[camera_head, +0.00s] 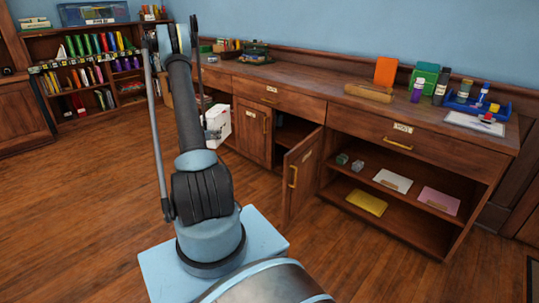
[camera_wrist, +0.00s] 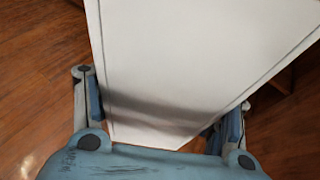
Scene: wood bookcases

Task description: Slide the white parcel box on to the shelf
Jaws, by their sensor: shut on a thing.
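The white parcel box (camera_head: 217,122) is beyond my arm, in front of the long wooden cabinet; the arm hides part of it. In the wrist view the white box (camera_wrist: 190,50) fills the middle, with its near end between the two fingers. My gripper (camera_wrist: 160,112) is shut on it, one finger along each side. In the head view my gripper is mostly hidden, with a grey part showing at the box's near side. The open cabinet at right has a middle shelf (camera_head: 385,207) bearing several flat packets and small boxes. A bookcase (camera_head: 75,75) with shelves stands at far left.
A cabinet door (camera_head: 300,175) stands open into the room, between the box and the right-hand open shelves. Another door (camera_head: 252,131) is beside it. The countertop (camera_head: 310,88) holds bottles, a blue tray and other items. The wooden floor (camera_head: 80,210) at left is clear.

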